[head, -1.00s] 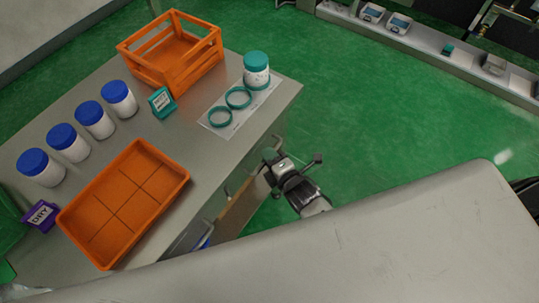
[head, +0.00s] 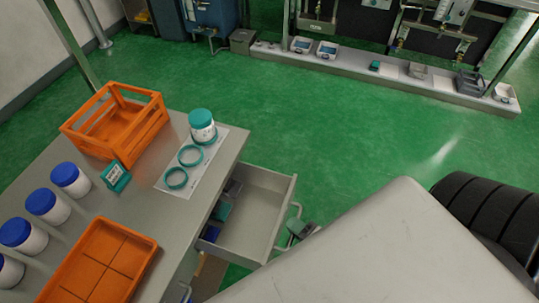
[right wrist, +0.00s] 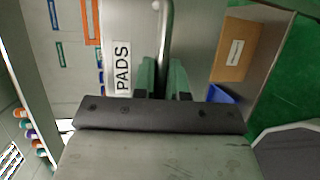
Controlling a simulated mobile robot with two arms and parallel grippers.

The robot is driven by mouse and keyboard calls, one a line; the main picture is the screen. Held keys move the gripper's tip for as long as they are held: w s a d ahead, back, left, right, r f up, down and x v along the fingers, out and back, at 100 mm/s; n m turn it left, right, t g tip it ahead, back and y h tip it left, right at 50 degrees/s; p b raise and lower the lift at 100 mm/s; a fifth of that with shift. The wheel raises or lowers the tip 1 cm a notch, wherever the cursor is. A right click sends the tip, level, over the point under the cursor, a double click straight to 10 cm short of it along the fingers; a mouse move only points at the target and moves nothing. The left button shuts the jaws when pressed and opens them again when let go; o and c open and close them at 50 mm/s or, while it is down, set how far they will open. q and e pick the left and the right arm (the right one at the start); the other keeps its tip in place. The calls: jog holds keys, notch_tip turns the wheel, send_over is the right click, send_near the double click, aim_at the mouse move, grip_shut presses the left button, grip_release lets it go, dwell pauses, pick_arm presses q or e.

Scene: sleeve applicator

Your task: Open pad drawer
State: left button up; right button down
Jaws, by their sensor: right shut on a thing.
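The pad drawer (head: 258,212) stands pulled out from the right side of the grey counter. Its inside shows in the head view, with teal and dark blue items near the counter end and bare floor toward the front. My right gripper (head: 297,228) is at the drawer's front, mostly hidden behind a large pale grey body. In the right wrist view its green fingers (right wrist: 165,78) are closed around the metal bar handle (right wrist: 165,30), beside the drawer's PADS label (right wrist: 122,68). My left gripper is not in view.
The counter (head: 205,205) holds an orange crate (head: 115,125), an orange tray (head: 102,262), several blue-lidded jars (head: 70,179) and a teal-lidded jar (head: 202,126) by two teal rings. A cardboard box (right wrist: 232,48) sits beside the handle in the wrist view. Green floor beyond the drawer is clear.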

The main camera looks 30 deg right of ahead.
jog(key=s+d, duration=0.5)
jog(key=s, duration=0.1)
jog(key=shift+s, duration=0.15)
jog(key=c, duration=1.2)
grip_release()
jog(key=b+v, duration=0.1)
jog(key=v, duration=0.9)
jog(key=shift+s+b, duration=0.4)
